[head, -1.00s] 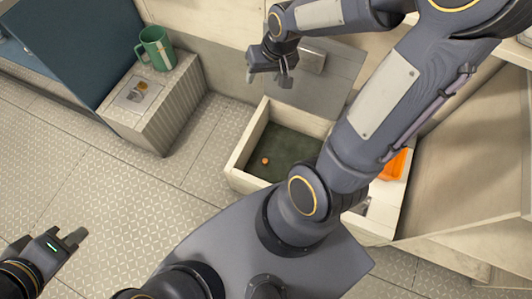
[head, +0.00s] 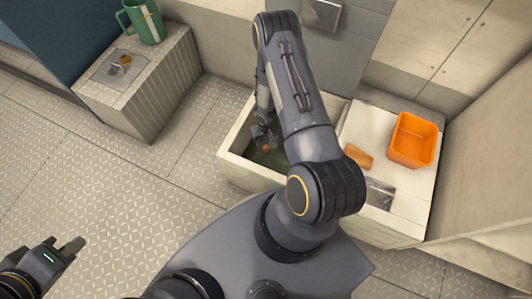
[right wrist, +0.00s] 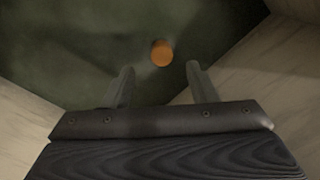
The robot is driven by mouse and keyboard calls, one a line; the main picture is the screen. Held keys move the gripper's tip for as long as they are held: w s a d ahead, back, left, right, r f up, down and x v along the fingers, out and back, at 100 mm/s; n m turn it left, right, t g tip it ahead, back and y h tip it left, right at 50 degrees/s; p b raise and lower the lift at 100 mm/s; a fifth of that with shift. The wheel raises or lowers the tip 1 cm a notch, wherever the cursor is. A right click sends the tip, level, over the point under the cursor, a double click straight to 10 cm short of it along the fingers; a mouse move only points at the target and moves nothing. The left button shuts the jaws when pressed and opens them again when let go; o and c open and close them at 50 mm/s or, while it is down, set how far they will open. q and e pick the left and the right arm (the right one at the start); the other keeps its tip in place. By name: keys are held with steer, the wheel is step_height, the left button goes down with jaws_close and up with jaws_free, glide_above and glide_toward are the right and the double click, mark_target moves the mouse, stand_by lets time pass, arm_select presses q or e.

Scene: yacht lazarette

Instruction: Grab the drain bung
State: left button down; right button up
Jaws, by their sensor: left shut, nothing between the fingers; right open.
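The drain bung (head: 266,148) is a small round orange-brown piece on the dark green floor of an open-topped pale bin. In the right wrist view the bung (right wrist: 162,53) lies just beyond and between the fingertips. My right gripper (head: 264,140) is inside the bin, open and empty, its fingers (right wrist: 160,82) pointing down at the bung. Whether they touch it I cannot tell. My left gripper (head: 72,250) is shut and empty, low at the left over the floor.
The bin's pale wall (head: 232,170) surrounds the right gripper closely. An orange tub (head: 412,140), an orange-brown block (head: 358,157) and a metal plate (head: 380,193) are on the white top at right. A green mug (head: 144,22) stands on a ribbed box (head: 150,100) at left.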

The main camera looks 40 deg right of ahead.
mark_target(266, 148)
step_height(266, 148, down, 7)
steer(key=b, duration=0.3)
steer(key=shift+w+a, duration=0.1)
steer(key=shift+r, duration=0.15)
steer(key=c, duration=1)
